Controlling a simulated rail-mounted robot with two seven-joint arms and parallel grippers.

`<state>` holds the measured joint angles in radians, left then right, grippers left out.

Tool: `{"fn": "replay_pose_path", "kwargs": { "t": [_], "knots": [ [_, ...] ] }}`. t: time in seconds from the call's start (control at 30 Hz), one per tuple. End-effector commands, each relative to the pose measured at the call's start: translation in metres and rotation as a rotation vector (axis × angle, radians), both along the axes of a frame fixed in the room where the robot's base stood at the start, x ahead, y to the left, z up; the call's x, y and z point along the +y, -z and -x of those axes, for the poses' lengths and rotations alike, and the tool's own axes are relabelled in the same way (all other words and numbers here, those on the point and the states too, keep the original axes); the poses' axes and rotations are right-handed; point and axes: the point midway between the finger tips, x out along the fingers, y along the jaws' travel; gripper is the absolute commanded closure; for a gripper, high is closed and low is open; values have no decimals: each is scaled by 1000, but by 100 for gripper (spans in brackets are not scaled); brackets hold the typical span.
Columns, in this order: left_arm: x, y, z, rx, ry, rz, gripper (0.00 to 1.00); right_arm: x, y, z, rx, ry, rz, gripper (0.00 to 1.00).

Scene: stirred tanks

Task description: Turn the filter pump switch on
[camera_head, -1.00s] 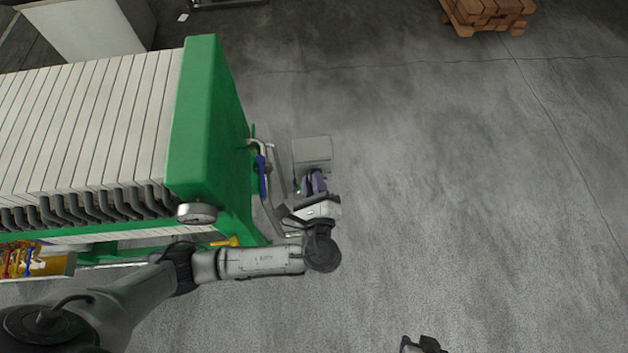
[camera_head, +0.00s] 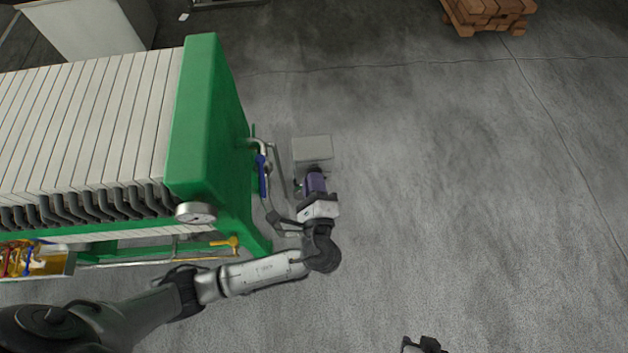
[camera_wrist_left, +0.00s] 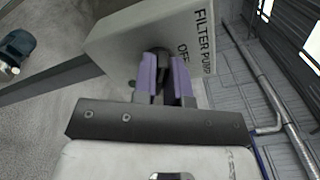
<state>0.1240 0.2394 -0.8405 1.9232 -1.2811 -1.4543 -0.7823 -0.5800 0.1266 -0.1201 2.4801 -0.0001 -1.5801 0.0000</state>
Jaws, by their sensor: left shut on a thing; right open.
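The filter pump switch box (camera_head: 313,148) is a grey box beside the green press end. In the left wrist view the box (camera_wrist_left: 118,42) bears the words FILTER PUMP and OFF. Its dark knob (camera_wrist_left: 160,56) is between the purple fingers of my left gripper (camera_wrist_left: 166,75), which is shut on it. The fingers hide much of the knob, so its exact setting is unclear. In the head view my left gripper (camera_head: 315,183) reaches the near face of the box. A dark part of my right gripper (camera_head: 424,345) shows at the bottom edge, away from the box.
The green filter press (camera_head: 200,120) with white plates stands close on the left. A blue-handled valve (camera_head: 262,175) and pipe lie between it and the box. A pallet of bricks (camera_head: 488,14) is far off. The floor to the right is clear.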

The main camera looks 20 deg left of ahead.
Motion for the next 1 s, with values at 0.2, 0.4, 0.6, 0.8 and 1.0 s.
{"fn": "replay_pose_path", "kwargs": {
  "t": [0.2,0.4,0.6,0.8,1.0],
  "knots": [
    [0,5,1,-99,-3,168,100,0,11,0,0,0,0,57],
    [0,6,1,-177,-2,295,100,1,20,0,0,2,-3,57],
    [0,6,1,-234,-2,388,100,2,27,0,0,5,-7,57],
    [1,5,1,-268,-1,442,100,3,31,0,1,7,-11,57],
    [1,5,1,-281,0,466,100,3,33,0,1,7,-11,57]
  ]
}}
